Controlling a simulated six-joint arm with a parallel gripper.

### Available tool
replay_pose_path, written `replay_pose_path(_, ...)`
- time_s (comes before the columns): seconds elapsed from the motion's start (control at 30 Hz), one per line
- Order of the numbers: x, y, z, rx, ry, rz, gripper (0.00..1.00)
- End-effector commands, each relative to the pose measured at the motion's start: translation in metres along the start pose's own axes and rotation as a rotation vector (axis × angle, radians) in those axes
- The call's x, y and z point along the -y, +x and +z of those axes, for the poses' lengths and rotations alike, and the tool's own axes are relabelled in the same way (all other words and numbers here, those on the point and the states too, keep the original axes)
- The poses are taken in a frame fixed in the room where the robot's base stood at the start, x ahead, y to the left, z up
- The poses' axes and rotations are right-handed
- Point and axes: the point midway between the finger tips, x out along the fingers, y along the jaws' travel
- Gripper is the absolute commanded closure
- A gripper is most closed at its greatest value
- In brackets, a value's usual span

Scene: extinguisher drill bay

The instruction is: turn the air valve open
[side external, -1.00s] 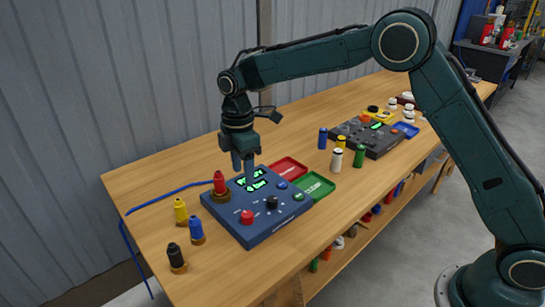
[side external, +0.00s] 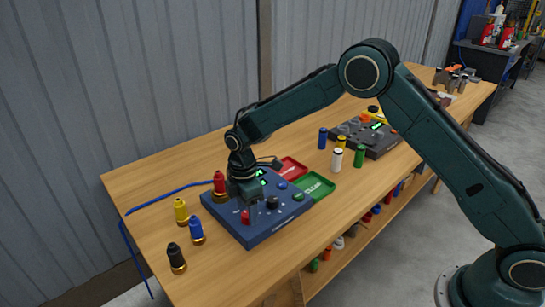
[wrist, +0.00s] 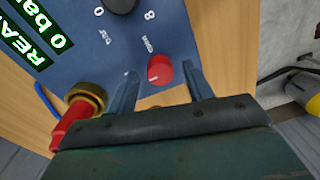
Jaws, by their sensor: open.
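The air valve looks to be the red knob (wrist: 160,70) on the blue panel (wrist: 60,15), with a white mark on its face and small white print beside it. In the side view the red knob (side external: 245,217) is partly covered by the fingers. My gripper (side external: 250,216) is open and points down over the front of the panel. In the wrist view my gripper (wrist: 161,80) has one finger on each side of the knob, with a gap showing on both sides. How far down the fingertips reach is hard to tell.
A black dial (side external: 272,203) is beside the red knob. A red cylinder on a brass base (side external: 219,184) stands close by the gripper. The wrist view display shows 0 bar. Yellow (side external: 181,211), blue (side external: 197,230) and black (side external: 176,257) bottles stand at left; red and green trays lie behind.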

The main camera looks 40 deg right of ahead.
Motion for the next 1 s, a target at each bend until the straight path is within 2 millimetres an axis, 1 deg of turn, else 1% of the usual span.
replay_pose_path(0.13,0.0,0.0048,-0.0001,0.0,0.0,0.001,0.49)
replay_pose_path(0.37,-0.0001,0.0053,0.0,0.0,0.0,0.001,0.49)
replay_pose_path(0.4,-0.0001,0.0052,0.0,0.0,0.0,0.001,0.51)
replay_pose_path(0.47,-0.0001,0.0052,0.0,0.0,0.0,0.001,0.62)
replay_pose_path(0.6,-0.0001,0.0051,0.0,0.0,0.0,0.001,0.9)
replay_pose_path(0.63,-0.0001,0.0051,0.0,0.0,0.0,0.001,0.93)
replay_pose_path(1.0,0.0,0.0049,0.0,-0.002,0.037,0.0,0.93)
